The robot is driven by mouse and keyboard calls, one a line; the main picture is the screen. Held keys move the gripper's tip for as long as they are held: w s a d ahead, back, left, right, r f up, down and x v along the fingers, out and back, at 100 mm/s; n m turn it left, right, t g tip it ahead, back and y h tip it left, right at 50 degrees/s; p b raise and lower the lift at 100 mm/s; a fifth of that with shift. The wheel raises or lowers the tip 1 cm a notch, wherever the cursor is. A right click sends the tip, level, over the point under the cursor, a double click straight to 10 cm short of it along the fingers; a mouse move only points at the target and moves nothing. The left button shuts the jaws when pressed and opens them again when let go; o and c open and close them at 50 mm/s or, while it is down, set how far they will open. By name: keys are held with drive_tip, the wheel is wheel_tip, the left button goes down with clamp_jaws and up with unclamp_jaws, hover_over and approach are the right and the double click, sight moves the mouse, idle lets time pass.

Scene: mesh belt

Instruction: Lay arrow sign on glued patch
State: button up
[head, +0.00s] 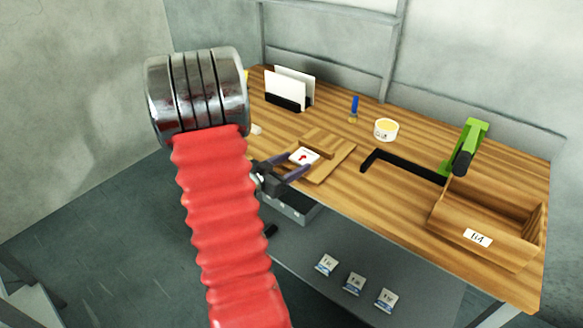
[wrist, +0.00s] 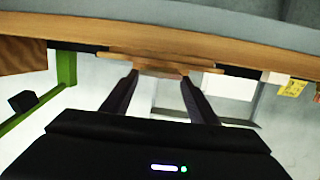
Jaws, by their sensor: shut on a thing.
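The arrow sign (head: 304,156) is a small white plate with a red arrow, face up in the head view. My gripper (head: 296,164) is shut on it, with one finger on each side. The sign is over or on a wooden board (head: 338,163) near the table's front edge; I cannot tell whether it touches the board. The glued patch cannot be made out and may be hidden by the sign. In the wrist view my gripper (wrist: 159,77) points toward the board's edge, and the sign is not clear there.
A wooden block (head: 320,143) stands on the board behind the sign. A tub (head: 386,129), a brush (head: 354,109) and a black angle (head: 402,162) are on the table (head: 345,200). A wooden bin (head: 505,252) and a green clamp (head: 470,145) stand right. Several small cards lie below.

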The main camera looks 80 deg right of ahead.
drive_tip(key=shift+f, duration=0.45)
drive_tip(key=shift+f, duration=0.3)
